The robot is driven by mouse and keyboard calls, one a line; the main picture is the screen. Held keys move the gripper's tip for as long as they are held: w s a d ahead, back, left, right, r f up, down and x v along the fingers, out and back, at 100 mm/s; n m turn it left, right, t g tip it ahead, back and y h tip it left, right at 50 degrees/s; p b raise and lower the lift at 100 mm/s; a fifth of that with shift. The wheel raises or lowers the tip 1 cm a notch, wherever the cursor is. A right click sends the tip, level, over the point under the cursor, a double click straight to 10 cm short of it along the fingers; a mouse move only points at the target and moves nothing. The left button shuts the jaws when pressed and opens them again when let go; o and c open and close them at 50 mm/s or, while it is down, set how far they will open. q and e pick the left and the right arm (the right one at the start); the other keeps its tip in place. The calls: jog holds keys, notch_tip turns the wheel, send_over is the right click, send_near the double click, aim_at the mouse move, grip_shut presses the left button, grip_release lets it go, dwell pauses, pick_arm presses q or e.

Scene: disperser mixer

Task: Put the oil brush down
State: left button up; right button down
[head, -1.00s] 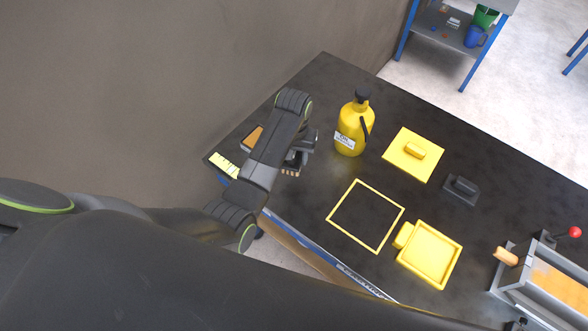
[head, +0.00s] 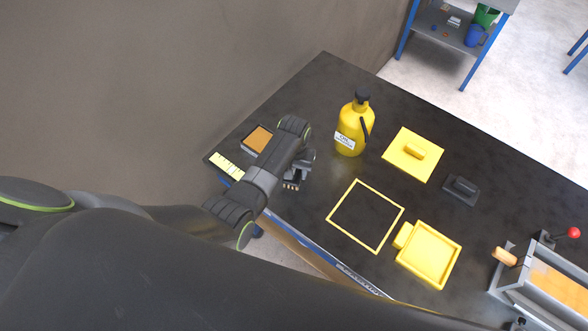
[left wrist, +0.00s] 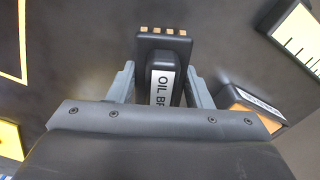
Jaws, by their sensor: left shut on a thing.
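The oil brush (left wrist: 162,72) is dark with a white label reading "OIL BR…" and tan bristle tufts at its far end. It sits between the two fingers of my left gripper (left wrist: 163,85), which is shut on it. In the head view my left gripper (head: 297,174) is over the left part of the black table, and the brush is mostly hidden under the arm. I cannot tell whether the brush touches the table. My right gripper is not in view.
An orange-topped block (head: 258,139) and a yellow marked strip (head: 226,166) lie left of the gripper. A yellow oil bottle (head: 352,130) stands to its right. A yellow outlined square (head: 340,232), a yellow tray (head: 457,247), a yellow lid (head: 430,150) and a dark handled block (head: 452,193) are further right.

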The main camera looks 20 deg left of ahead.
pick_arm(q)
jog(key=shift+f, duration=0.15)
jog(key=o, duration=1)
jog(key=shift+c, duration=0.2)
jog(key=shift+r, duration=0.2)
notch_tip(320, 180, up, 12)
